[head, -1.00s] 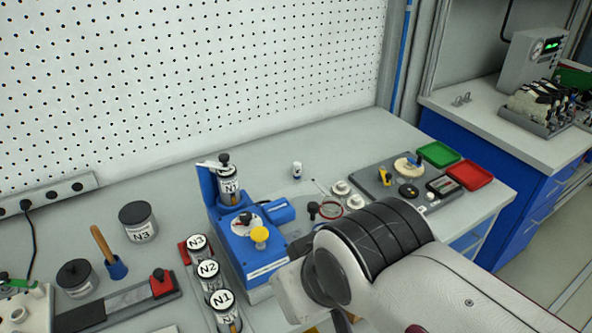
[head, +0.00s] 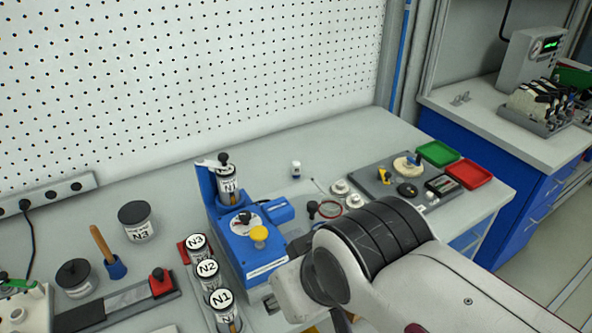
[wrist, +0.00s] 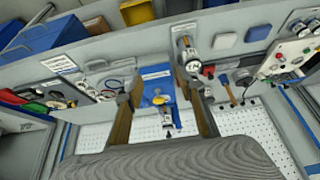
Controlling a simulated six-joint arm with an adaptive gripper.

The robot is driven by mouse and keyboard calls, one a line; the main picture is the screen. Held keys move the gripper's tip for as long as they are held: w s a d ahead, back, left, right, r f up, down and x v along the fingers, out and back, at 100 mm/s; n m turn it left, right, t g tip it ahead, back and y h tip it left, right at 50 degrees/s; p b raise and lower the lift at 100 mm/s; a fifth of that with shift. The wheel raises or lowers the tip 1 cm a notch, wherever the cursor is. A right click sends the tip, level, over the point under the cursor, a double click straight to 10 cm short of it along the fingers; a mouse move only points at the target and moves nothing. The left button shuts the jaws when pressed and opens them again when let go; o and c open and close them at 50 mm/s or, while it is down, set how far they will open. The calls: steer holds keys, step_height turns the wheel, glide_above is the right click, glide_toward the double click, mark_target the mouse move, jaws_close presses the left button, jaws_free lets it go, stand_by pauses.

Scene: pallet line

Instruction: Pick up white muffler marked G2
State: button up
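I cannot read a G2 mark on anything in view, so I cannot tell which thing is the white muffler. A small white cylinder (head: 296,169) with a dark top stands alone on the bench behind the blue fixture (head: 243,240); its marking is too small to read. My gripper (wrist: 158,78) shows in the wrist view with two brown fingers spread wide and nothing between them. The blue fixture shows beyond and between the fingers in the wrist view (wrist: 158,82). In the head view my arm mostly hides the gripper.
Canisters N1, N2 and N3 (head: 208,270) stand in a row left of the fixture. A larger N3 jar (head: 138,221) is behind. A grey board (head: 385,186) with parts, a green tray (head: 437,154) and a red tray (head: 469,175) lie right. The back bench is mostly clear.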

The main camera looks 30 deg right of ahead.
steer(key=w+a+r+m+t+y, duration=0.1)
steer(key=w+r+m, duration=0.15)
steer(key=w, duration=0.35)
steer(key=w+a+r+m+t+y, duration=0.1)
steer(key=w+a+m+y, duration=0.1)
steer(key=w+m, duration=0.3)
steer(key=w+a+r+m+y, duration=0.1)
steer(key=w+r+m, duration=0.1)
steer(key=w, duration=0.5)
steer(key=w+d+r+m+t+h, duration=0.1)
steer(key=w+d+m+t, duration=0.1)
steer(key=w+d+m, duration=0.45)
steer(key=w+d+r+m+t, duration=0.1)
steer(key=w+d+m+t, duration=0.2)
steer(key=w, duration=0.7)
steer(key=w+d+f+m, duration=0.1)
steer(key=d+f+m, duration=0.4)
steer(key=d+f, duration=0.2)
steer(key=w+d+f+m+h, duration=0.1)
steer(key=w+d+f+m, duration=0.1)
steer(key=d+f+m, duration=0.4)
steer(key=w+d+f+m+t+h, duration=0.1)
steer(key=d+f+m, duration=0.4)
steer(key=d+f, duration=0.4)
steer(key=shift+w+d+f, duration=0.15)
steer(key=shift+d, duration=0.55)
steer(key=shift+w+d+f, duration=0.1)
steer(key=shift+w+d, duration=0.05)
steer(key=shift+d, duration=0.55)
